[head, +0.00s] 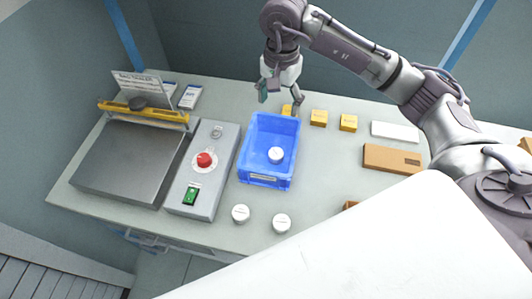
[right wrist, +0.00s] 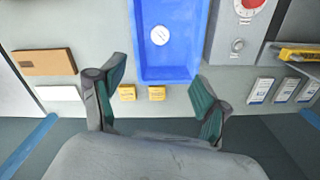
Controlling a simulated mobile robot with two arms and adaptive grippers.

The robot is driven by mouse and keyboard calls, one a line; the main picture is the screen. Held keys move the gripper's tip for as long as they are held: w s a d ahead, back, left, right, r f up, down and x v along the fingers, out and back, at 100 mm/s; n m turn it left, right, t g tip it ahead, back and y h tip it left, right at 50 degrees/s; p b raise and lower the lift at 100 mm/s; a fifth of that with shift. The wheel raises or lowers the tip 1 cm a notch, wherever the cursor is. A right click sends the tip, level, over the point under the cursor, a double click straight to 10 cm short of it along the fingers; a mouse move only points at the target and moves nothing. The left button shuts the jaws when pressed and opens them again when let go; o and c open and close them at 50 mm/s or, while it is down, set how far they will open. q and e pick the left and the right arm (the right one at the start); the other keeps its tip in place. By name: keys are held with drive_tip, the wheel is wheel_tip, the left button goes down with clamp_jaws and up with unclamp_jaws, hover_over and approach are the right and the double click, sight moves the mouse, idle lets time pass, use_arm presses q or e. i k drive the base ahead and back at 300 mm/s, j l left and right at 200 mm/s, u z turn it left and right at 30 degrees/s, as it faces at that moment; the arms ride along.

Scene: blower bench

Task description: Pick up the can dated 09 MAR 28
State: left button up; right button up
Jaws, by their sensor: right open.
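Three white round cans show in the head view. One can (head: 276,155) is inside the blue bin (head: 243,150), and it also shows in the right wrist view (right wrist: 160,35). Two other cans, one at left (head: 240,213) and one at right (head: 281,224), stand on the bench in front of the bin. The print on their tops is too small to read, so I cannot tell which is dated 09 MAR 28. My right gripper (head: 281,102) is open and empty above the bin's far end, near the yellow boxes. My left gripper is not in view.
A grey control box (head: 209,152) with a red button and a metal plate (head: 125,160) lie left of the bin. Several yellow boxes (head: 318,117) stand behind and right of it. A brown box (head: 392,159) and white box (head: 395,131) lie farther right.

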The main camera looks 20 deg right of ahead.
sight(241, 214)
drive_tip(key=k+j, duration=0.5)
drive_tip(key=k, duration=0.2)
drive_tip(key=k+j, duration=0.5)
drive_tip(key=k, duration=0.15)
